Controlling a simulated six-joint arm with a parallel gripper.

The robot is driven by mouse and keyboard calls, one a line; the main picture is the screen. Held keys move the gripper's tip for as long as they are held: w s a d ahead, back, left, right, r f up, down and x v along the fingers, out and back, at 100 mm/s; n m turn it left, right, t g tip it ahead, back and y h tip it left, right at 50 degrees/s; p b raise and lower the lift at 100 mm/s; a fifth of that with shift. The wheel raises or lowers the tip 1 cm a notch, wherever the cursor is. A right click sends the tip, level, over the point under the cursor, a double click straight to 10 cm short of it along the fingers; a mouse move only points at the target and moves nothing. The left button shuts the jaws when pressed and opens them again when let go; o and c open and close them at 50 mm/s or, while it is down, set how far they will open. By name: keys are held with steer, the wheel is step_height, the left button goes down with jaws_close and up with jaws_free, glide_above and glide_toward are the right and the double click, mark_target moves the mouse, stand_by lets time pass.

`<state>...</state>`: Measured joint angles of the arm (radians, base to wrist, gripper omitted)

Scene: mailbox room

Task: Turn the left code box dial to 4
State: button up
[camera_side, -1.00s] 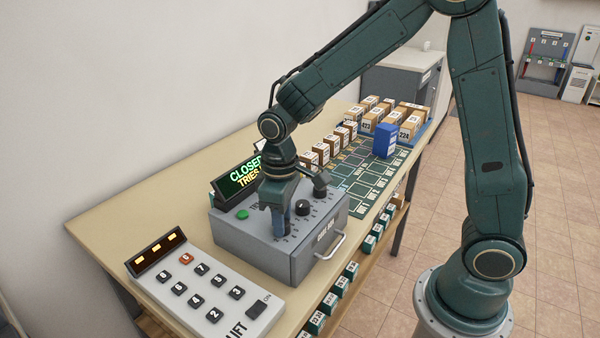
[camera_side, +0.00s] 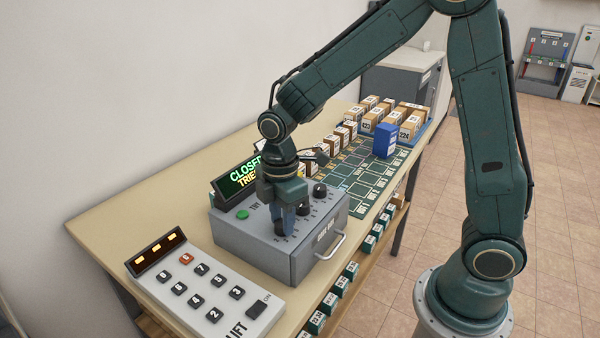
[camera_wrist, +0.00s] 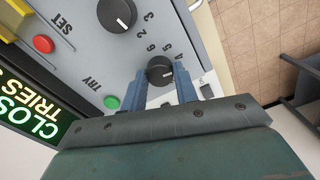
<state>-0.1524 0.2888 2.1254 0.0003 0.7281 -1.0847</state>
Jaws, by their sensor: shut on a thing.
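The grey code box (camera_side: 250,244) stands on the table, with a row of black dials on its top. My gripper (camera_side: 285,226) points down at the left dial (camera_side: 280,231), the one nearest the lift panel. In the wrist view my gripper (camera_wrist: 164,84) has its blue fingers shut on this dial (camera_wrist: 158,68). Numbers ring the dial, but I cannot read for sure which one its pale mark points to. The middle dial (camera_side: 303,209) is partly hidden by my gripper and also shows in the wrist view (camera_wrist: 117,14). The right dial (camera_side: 320,188) is clear of it.
A lit display (camera_side: 237,181) reading CLOSED and TRIES stands behind the box, near a green button (camera_side: 243,214). A LIFT keypad (camera_side: 205,287) lies at the front left. A blue block (camera_side: 385,140) and several cartons stand farther right. A handle (camera_side: 331,246) juts from the box front.

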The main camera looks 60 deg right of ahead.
steer(key=shift+r+n, duration=0.1)
steer(key=shift+n, duration=0.7)
steer(key=o, duration=1)
steer(key=shift+c, duration=0.2)
steer(key=shift+r, duration=0.1)
step_height(320, 180, up, 14)
steer(key=shift+f, duration=0.2)
